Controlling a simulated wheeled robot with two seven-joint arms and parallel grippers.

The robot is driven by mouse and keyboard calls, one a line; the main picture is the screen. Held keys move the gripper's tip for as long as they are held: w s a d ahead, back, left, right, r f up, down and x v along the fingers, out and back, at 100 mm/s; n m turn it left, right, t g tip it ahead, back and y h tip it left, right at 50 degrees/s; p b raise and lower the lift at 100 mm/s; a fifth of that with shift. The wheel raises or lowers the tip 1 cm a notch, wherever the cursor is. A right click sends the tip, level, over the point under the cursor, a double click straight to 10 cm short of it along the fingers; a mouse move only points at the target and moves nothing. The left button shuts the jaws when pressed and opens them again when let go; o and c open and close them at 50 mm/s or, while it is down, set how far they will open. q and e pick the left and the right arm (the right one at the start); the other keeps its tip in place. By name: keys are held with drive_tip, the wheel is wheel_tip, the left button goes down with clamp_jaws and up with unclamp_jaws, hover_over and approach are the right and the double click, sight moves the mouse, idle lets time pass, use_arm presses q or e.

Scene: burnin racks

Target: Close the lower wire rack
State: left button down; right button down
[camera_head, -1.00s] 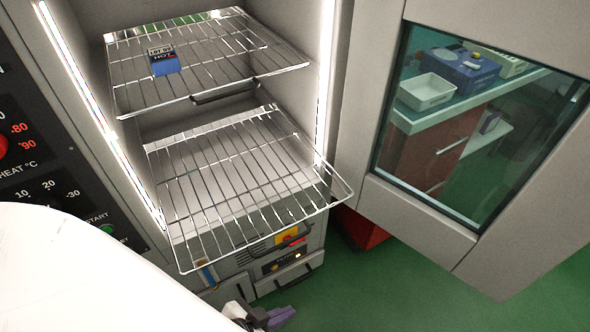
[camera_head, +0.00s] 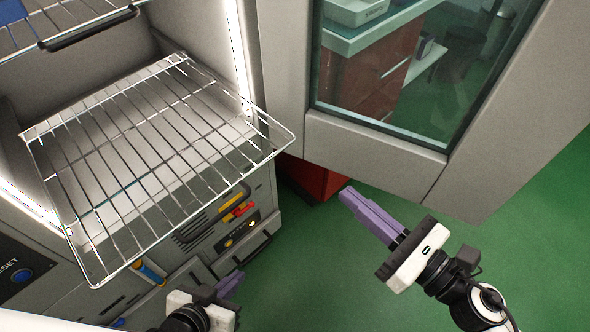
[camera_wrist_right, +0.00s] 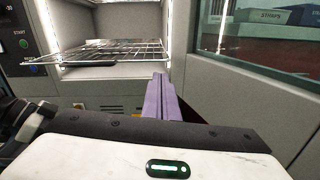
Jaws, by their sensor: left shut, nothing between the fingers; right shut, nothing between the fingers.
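The lower wire rack (camera_head: 155,150) is a silver wire grid pulled out of the open chamber, its front jutting past the front panel. It also shows edge-on in the right wrist view (camera_wrist_right: 105,52). My left gripper (camera_head: 230,284), with purple fingers, is shut and empty, low below the rack's front edge and partly hidden by its own wrist. My right gripper (camera_head: 366,210) is shut and empty, out in front to the right of the rack. Its purple fingers (camera_wrist_right: 159,97) point toward the chamber in the right wrist view. Neither gripper touches the rack.
The open door with a window (camera_head: 380,145) stands to the right of the rack. The upper rack (camera_head: 60,18) with a black handle (camera_head: 90,27) is above. A control panel with a blue button (camera_head: 22,275) is at lower left. Green floor (camera_head: 320,265) is clear between my grippers.

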drive_tip(key=n, duration=0.2)
drive_tip(key=p, duration=0.3)
approach(282, 150)
drive_tip(key=x, duration=0.5)
drive_tip(key=shift+w+a+g+y, duration=0.3)
drive_tip(key=shift+w+a, duration=0.2)
drive_tip(key=shift+w, duration=0.1)
